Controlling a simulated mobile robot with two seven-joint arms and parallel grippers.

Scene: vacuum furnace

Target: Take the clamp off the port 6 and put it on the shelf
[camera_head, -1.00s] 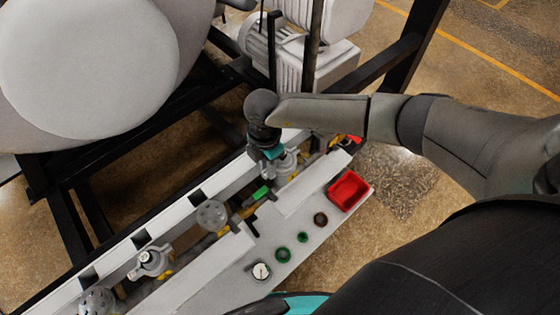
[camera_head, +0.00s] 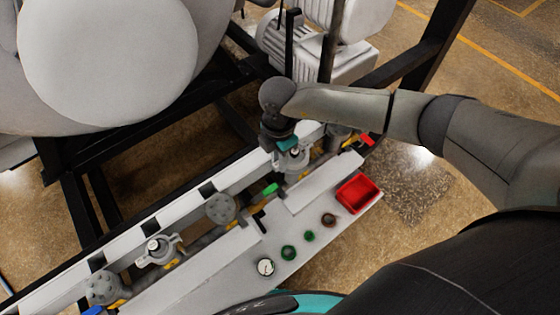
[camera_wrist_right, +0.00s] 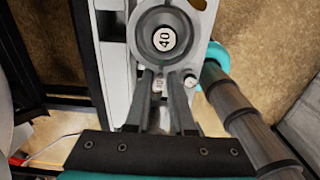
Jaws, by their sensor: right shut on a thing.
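The grey metal clamp (camera_head: 294,160) sits around a port on the white rail, mostly under my right gripper (camera_head: 285,145). In the right wrist view, a round port face marked 40 (camera_wrist_right: 165,39) shows just beyond the fingertips, with grey metal around it. My right gripper (camera_wrist_right: 168,78) is shut on the clamp at the near side of this face; the exact contact is partly hidden by the fingers. The white shelf (camera_head: 230,262) runs along the front of the rail. My left gripper is not in view.
A red bin (camera_head: 358,194), a dark ring (camera_head: 328,220), green rings (camera_head: 288,253) and a round gauge (camera_head: 265,267) are on the shelf. Another clamped port (camera_head: 158,250) and flanges (camera_head: 221,208) line the rail. A green-handled valve (camera_head: 270,190) stands close by.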

